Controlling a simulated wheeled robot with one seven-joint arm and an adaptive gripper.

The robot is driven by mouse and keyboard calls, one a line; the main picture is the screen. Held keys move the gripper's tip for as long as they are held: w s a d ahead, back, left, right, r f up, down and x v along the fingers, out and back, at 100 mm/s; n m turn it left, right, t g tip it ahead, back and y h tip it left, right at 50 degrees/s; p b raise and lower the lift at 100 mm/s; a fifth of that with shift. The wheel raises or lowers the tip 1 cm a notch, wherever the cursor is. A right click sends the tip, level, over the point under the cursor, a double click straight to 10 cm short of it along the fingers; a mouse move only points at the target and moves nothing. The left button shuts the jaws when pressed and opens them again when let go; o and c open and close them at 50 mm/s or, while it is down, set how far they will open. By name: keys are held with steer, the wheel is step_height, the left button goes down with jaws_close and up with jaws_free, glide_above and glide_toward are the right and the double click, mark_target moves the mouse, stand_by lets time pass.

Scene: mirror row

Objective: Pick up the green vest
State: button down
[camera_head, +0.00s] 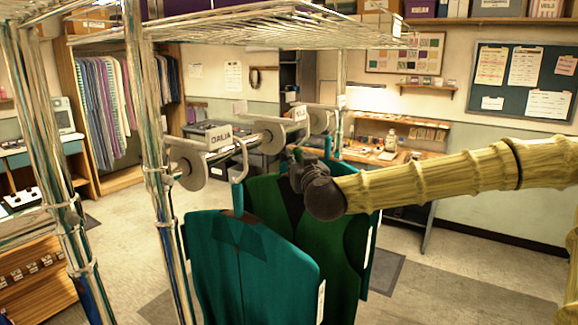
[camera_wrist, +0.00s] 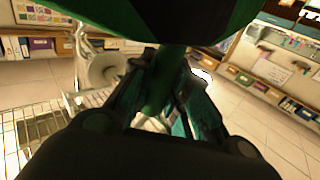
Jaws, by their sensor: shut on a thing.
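The green vest (camera_head: 337,243) hangs in the head view, dark green with a black neck area, partly hidden behind a teal garment (camera_head: 245,275). My gripper (camera_head: 300,165) is at the top of the vest, by its neck and hanger. In the wrist view my gripper (camera_wrist: 165,95) is shut on a narrow green part of the vest between its fingers, and the vest's body (camera_wrist: 175,15) spreads along the top edge. The exact grip point is hidden by my gripper in the head view.
The teal garment hangs from a light hook (camera_head: 240,160) on the rail, close in front of the vest. A chrome rack post (camera_head: 155,160) stands to the left, with round rail dividers (camera_head: 188,165) nearby. A wire shelf (camera_head: 240,28) lies overhead. Open floor (camera_head: 440,270) shows at right.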

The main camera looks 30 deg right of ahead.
steer(key=shift+s+d+b, duration=0.2)
steer(key=shift+s+d, duration=1)
steer(key=shift+s, duration=0.85)
steer(key=shift+s+d+b, duration=0.15)
steer(key=shift+s+d, duration=1.05)
steer(key=shift+s, duration=0.9)
steer(key=shift+s+d+b, duration=0.2)
steer(key=shift+s+d, duration=1)
steer(key=shift+s, duration=0.85)
